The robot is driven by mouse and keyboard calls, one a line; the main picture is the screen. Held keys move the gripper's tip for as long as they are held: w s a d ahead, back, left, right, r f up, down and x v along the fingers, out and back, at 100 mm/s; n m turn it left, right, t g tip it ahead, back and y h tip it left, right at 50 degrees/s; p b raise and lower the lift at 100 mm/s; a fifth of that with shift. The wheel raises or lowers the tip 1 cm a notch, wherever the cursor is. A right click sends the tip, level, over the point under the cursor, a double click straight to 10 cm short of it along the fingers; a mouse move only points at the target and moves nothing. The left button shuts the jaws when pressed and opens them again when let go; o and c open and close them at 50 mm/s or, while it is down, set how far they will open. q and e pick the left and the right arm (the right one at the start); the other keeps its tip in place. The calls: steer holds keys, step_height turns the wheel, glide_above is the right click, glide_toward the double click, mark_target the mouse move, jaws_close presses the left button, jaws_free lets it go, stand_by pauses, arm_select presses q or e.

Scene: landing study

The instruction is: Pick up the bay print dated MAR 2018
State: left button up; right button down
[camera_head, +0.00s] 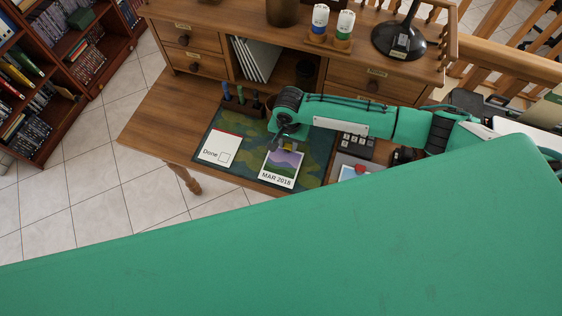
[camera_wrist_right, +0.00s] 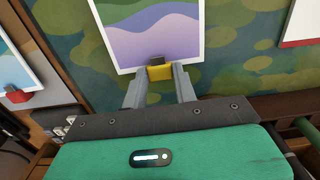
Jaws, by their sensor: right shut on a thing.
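The bay print dated MAR 2018 (camera_head: 278,176) is a white-bordered picture with green and purple bands, over the camouflage mat (camera_head: 317,146). Its picture area also shows in the right wrist view (camera_wrist_right: 150,30). A yellow clip (camera_wrist_right: 160,72) with a dark top sits at the print's edge nearest my gripper. My right gripper (camera_head: 290,143) reaches in from the right; its two fingers are shut on the yellow clip, one on each side. I cannot tell whether the print touches the mat. My left gripper is out of view.
A "Done" card (camera_head: 219,149) lies left of the print. Another print (camera_head: 357,174) with a red clip (camera_wrist_right: 17,96) lies to the right, partly hidden. A pen holder (camera_head: 243,102), desk drawers (camera_head: 193,65) and a lamp base (camera_head: 400,40) stand behind. My green arm covers the foreground.

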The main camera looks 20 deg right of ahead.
steer(key=shift+r+p, duration=2.35)
steer(key=shift+r, duration=0.2)
steer(key=shift+w, duration=0.1)
